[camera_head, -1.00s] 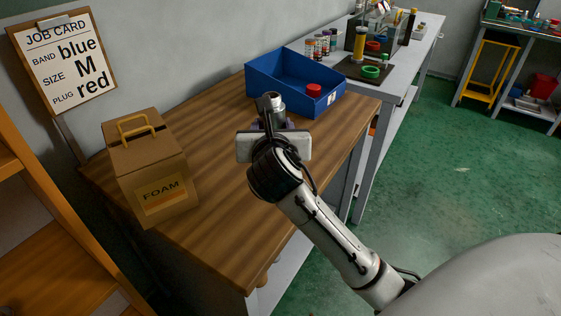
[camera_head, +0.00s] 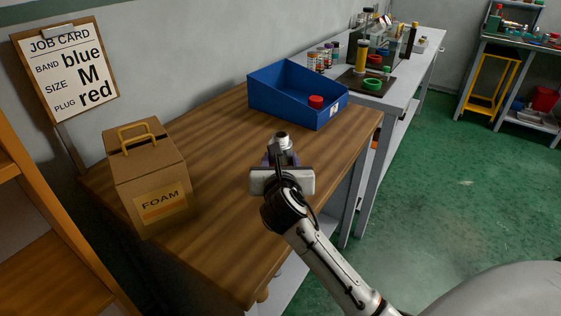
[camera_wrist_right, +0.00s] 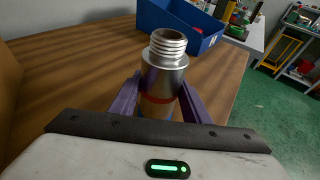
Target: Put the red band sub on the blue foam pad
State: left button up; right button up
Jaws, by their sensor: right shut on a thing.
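The red band sub (camera_wrist_right: 163,75) is a silver metal cylinder with a threaded top and a red band low on its body. It stands upright in my right gripper (camera_wrist_right: 158,100), whose purple fingers are shut on it from both sides. In the head view the sub's top (camera_head: 282,142) shows above my right gripper (camera_head: 282,160), over the wooden table. The sub's lower end is hidden behind the gripper. No blue foam pad is in view. A cardboard box (camera_head: 150,178) labelled FOAM, with a yellow handle on top, stands at the table's left. My left gripper is not in view.
A blue open bin (camera_head: 272,98) with a red round part (camera_head: 316,102) sits at the back of the wooden table (camera_head: 222,130). A job card (camera_head: 68,68) hangs on the wall. A grey bench (camera_head: 401,88) with jars and a green ring adjoins behind. Bare wood lies between box and gripper.

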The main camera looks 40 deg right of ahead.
jog(key=shift+r, duration=0.15)
jog(key=o, duration=1.5)
jog(key=v, duration=1.2)
jog(key=shift+p, duration=0.45)
